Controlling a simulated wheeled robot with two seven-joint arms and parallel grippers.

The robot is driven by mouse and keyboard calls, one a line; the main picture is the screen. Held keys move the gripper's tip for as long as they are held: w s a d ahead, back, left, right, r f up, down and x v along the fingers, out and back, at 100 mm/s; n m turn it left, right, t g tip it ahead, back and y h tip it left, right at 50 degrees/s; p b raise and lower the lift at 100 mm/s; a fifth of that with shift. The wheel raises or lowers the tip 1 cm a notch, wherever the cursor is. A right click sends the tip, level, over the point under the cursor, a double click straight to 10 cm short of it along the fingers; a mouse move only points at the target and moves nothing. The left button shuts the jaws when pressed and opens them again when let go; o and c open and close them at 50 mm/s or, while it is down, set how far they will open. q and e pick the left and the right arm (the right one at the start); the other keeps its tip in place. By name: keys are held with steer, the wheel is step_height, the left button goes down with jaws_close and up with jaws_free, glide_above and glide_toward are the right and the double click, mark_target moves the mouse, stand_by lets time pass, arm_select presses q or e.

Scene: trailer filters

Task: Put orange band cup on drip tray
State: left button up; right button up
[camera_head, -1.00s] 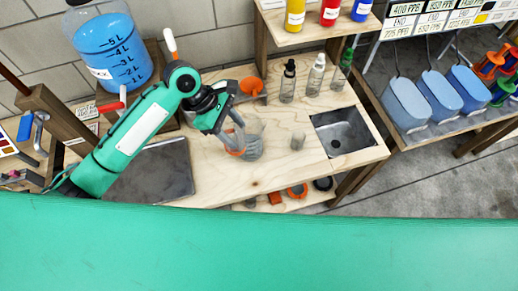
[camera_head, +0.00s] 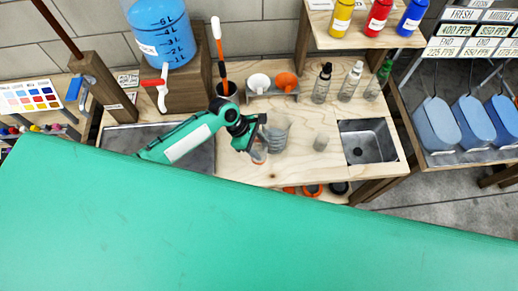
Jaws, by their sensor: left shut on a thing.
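My left gripper (camera_head: 257,138) is over the wooden bench top. It is shut on a clear cup with an orange band (camera_head: 259,156), which shows just below the fingers. Whether the cup touches the bench is hard to tell. A larger clear beaker (camera_head: 277,132) stands close to its right. The grey drip tray (camera_head: 120,138) lies at the left end of the bench, partly hidden by my arm and my green body. My right gripper is not in view.
A blue liquid tank (camera_head: 162,35) with a red-handled tap (camera_head: 155,84) stands behind the tray. A dark holder with a brush (camera_head: 227,92), a funnel rack (camera_head: 272,86) and several bottles line the back.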

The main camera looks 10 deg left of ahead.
arm_select(q)
steer(key=shift+f+p, duration=0.4)
steer(key=shift+f, duration=1.8)
steer(key=shift+f, duration=0.15)
steer(key=o, duration=0.7)
